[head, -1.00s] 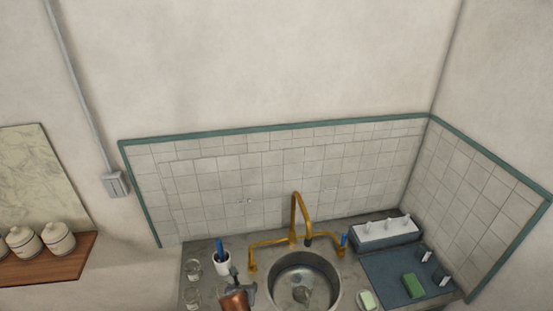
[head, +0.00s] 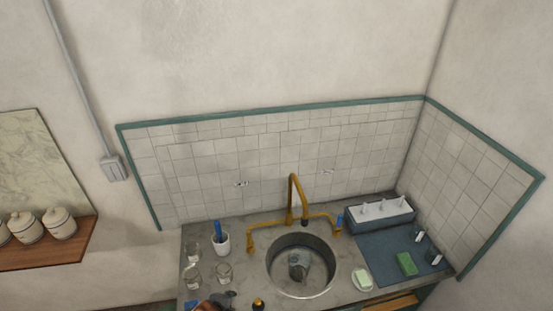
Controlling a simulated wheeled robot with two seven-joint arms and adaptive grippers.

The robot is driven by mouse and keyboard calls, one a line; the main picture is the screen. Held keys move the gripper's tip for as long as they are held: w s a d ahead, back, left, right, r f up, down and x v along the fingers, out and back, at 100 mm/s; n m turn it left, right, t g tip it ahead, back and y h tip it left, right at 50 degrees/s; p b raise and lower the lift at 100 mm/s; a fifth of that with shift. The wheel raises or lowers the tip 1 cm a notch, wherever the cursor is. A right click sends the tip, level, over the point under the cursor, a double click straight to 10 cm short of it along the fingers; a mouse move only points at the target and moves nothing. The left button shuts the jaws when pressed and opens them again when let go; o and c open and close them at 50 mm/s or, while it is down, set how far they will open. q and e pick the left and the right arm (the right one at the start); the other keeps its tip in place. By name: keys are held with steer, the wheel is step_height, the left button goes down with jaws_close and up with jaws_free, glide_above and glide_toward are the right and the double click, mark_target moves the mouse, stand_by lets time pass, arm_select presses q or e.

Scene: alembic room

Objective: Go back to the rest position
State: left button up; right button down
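A grey and copper-coloured part, which looks like my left gripper (head: 222,298), shows at the bottom edge of the head view, left of the sink. It is mostly cut off by the frame, so I cannot see whether its fingers are open or shut, or whether it holds anything. My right gripper is out of view.
A counter (head: 340,292) carries a round metal sink (head: 272,262) with a brass tap (head: 291,200). Left are a white cup (head: 221,244) and glass jars (head: 224,274). Right are a soap dish (head: 362,279), a green sponge (head: 406,264) and a grey caddy (head: 380,218).

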arm_select(q)
steer(key=s+a+n+g+y, duration=0.2)
steer(key=s+a+n+g, duration=0.1)
steer(key=s+a+n, duration=1.75)
steer(key=s+d+f+b, duration=0.15)
steer(key=f+b, duration=0.35)
steer(key=f, duration=1.4)
steer(key=s+d+f+b, duration=0.15)
steer(key=f+b, duration=0.35)
steer(key=f, duration=1.5)
steer(key=s+f+b, duration=0.3)
steer(key=s+f, duration=0.4)
steer(key=f, duration=0.2)
steer(key=s+f+g+b, duration=0.1)
steer(key=s+f+b, duration=0.2)
steer(key=s+f, duration=0.3)
steer(key=s+f+m+g+b, duration=0.1)
steer(key=s+f+b, duration=0.2)
steer(key=s+f, duration=0.4)
step_height(320, 180, down, 7)
steer(key=shift+s+d+f+h+b, duration=0.15)
steer(key=shift+s+h+b, duration=0.15)
steer(key=shift+b, duration=0.1)
